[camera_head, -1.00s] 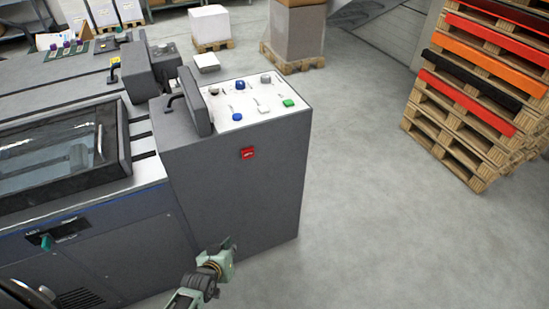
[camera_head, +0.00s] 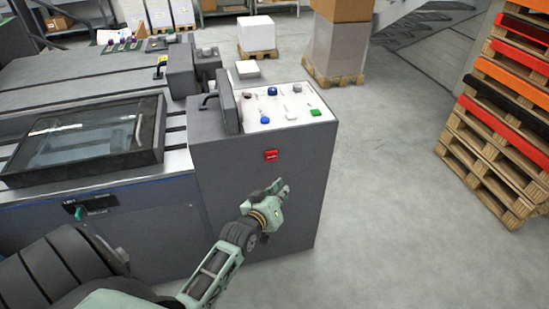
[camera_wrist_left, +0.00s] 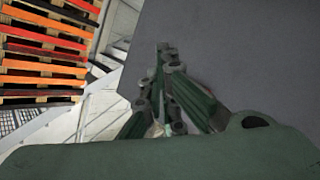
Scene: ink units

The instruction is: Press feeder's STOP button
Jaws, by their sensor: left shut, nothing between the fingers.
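The feeder (camera_head: 258,190) is a dark grey cabinet with a white control panel (camera_head: 285,106) on top. The panel carries blue, white, grey, dark and green buttons; their labels are too small to read. A red button or switch (camera_head: 271,155) is on the cabinet's front face. My left gripper (camera_head: 283,188) is in front of that face, below and slightly right of the red part, shut and empty. In the left wrist view its fingers (camera_wrist_left: 165,50) are together before the plain grey face; no button shows there. My right gripper is in neither view.
A glass-lidded machine section (camera_head: 85,135) adjoins the feeder on the left. A pallet stack (camera_head: 500,120) with orange and black layers stands at the right. Boxes on pallets (camera_head: 338,45) stand behind. The grey floor (camera_head: 390,200) between feeder and stack is clear.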

